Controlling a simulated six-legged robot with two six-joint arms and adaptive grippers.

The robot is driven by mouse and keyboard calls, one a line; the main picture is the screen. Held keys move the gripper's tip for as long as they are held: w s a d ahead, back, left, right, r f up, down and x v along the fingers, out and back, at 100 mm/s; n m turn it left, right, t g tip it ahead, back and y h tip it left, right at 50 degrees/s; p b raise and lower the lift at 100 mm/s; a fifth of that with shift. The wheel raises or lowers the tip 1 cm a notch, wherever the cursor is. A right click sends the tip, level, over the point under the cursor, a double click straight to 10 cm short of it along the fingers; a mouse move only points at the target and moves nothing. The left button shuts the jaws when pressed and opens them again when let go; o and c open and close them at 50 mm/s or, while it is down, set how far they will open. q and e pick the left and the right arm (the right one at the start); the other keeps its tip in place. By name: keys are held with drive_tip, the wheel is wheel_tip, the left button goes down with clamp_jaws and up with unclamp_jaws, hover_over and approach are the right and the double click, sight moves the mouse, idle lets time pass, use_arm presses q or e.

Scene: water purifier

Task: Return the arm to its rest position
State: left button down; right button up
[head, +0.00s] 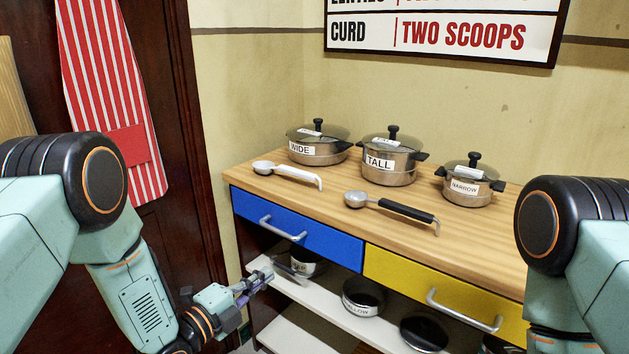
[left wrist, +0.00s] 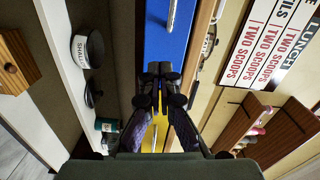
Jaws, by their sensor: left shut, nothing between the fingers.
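My left gripper (head: 262,276) is low in front of the cabinet, below the blue drawer and by the upper white shelf's left end. In the left wrist view my left gripper (left wrist: 158,76) has its fingers together with nothing between them. The blue drawer (left wrist: 166,32) and yellow drawer (left wrist: 155,140) show beyond and around the fingers. My right arm stands at the right edge of the head view; its gripper is out of view.
The wooden counter (head: 330,196) holds three lidded pots: wide (head: 317,146), tall (head: 388,160) and narrow (head: 470,183). A white-handled ladle (head: 290,174) and a black-handled ladle (head: 392,207) lie in front. The white shelf (head: 310,297) holds a shallow pot (head: 363,298).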

use_arm(q)
drive_tip(key=s+a+f+n+g+y+p, duration=0.1)
drive_tip(key=s+a+f+n+g+y, duration=0.25)
drive_tip(key=s+f+n, duration=0.5)
drive_tip(key=s+a+f+n+g+y+p, duration=0.15)
drive_tip(key=s+f+n+g+y, duration=0.25)
drive_tip(key=s+f+n, duration=0.4)
drive_tip(key=s+a+r+n+g+y+p, duration=0.1)
drive_tip(key=s+a+n+g, duration=0.1)
drive_tip(key=s, duration=0.9)
drive_tip(key=s+a+r+n+g+y+p, duration=0.1)
drive_tip(key=s+n+g, duration=0.4)
drive_tip(key=s, duration=0.7)
drive_tip(key=shift+s+a+r+p, duration=0.15)
drive_tip(key=shift+a+r+p, duration=0.1)
drive_tip(key=shift+a+p, duration=0.15)
drive_tip(key=shift+s+a, duration=0.1)
